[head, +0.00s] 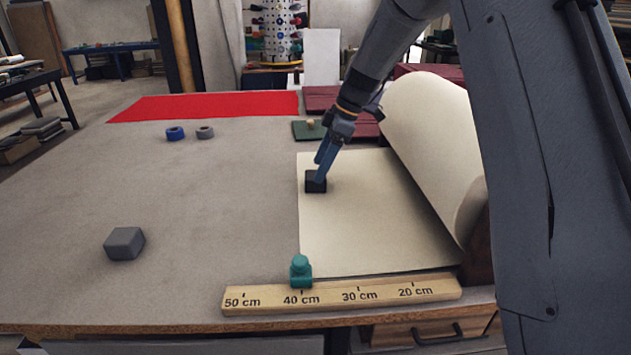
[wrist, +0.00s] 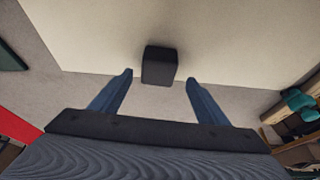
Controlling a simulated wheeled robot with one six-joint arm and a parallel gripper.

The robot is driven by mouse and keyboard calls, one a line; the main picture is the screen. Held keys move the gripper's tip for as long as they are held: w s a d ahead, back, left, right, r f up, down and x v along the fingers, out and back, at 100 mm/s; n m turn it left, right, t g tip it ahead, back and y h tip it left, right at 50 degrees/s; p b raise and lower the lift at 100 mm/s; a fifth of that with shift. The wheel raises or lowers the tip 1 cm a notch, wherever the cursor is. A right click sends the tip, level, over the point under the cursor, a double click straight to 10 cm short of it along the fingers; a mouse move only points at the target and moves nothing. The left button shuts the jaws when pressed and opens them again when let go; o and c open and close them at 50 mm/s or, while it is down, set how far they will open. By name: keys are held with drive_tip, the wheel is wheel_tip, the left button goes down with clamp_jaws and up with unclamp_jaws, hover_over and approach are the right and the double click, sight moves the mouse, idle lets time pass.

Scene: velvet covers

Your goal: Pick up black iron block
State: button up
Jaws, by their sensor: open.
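The black iron block (head: 314,187) sits near the left edge of a cream sheet (head: 375,220) on the table. My gripper (head: 320,172) is low over the sheet, with its blue fingers right by the block in the head view, partly in front of it. In the wrist view the block (wrist: 159,66) lies ahead of the two fingertips, between their lines, with room on both sides. My gripper (wrist: 158,77) is open and holds nothing. I cannot tell the exact height of the fingertips above the sheet.
A grey block (head: 124,243) stands at the front left. Blue (head: 175,133) and grey (head: 205,132) rings lie farther back. A wooden ruler (head: 340,294) with a teal piece (head: 300,269) lies along the front edge. The sheet curls up into a roll at right. The table's left is mostly clear.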

drive_tip(key=shift+p+x, duration=0.85)
drive_tip(key=shift+x, duration=1.55)
drive_tip(key=shift+w+d, duration=0.15)
clamp_jaws()
